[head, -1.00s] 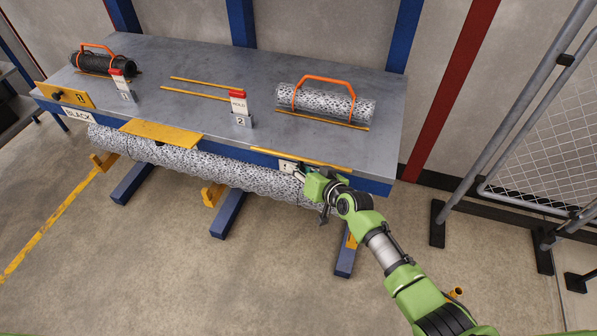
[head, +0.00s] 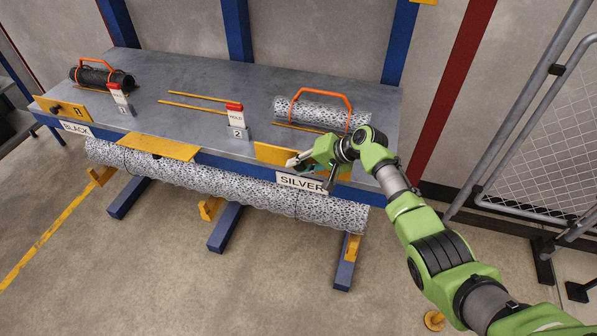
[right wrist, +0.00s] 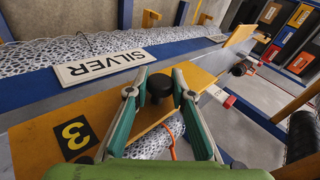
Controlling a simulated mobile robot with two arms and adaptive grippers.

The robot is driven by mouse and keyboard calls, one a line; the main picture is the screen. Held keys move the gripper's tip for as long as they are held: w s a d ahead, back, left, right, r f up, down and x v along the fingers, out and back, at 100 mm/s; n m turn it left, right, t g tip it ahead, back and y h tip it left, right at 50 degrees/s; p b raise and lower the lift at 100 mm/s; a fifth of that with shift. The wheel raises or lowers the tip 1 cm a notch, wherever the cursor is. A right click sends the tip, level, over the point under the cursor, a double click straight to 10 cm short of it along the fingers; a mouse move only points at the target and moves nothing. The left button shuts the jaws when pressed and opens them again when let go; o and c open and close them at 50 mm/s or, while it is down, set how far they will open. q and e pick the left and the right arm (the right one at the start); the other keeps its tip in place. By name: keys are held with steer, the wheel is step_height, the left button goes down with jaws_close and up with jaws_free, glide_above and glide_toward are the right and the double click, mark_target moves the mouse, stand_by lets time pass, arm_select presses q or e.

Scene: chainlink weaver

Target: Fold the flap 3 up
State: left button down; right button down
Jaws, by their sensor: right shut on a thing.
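Flap 3 is a yellow panel (head: 272,153) at the right part of the bench's front edge, standing tilted up. In the right wrist view, flap 3 (right wrist: 38,132) shows a black label with a yellow 3 and a black knob (right wrist: 160,86). My right gripper (head: 301,162) is at the flap's face, its fingers shut around the knob, and partly hides the flap. The white SILVER sign (head: 301,183) is below the flap. My left gripper is not in view.
Flap 1 (head: 62,108) stands up at the bench's left; flap 2 (head: 160,146) lies out flat in the middle. A long mesh roll (head: 235,190) hangs along the front. A small silver roll (head: 320,110) with an orange handle lies behind flap 3. A marker post (head: 236,120) stands mid-bench.

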steer(key=shift+w+r, duration=0.1)
stand_by(0.5)
steer(key=c, duration=1.8)
jaws_free()
steer(key=shift+o, duration=0.2)
steer(key=v, duration=1.2)
steer(key=shift+w, duration=0.15)
steer(key=shift+d, duration=0.1)
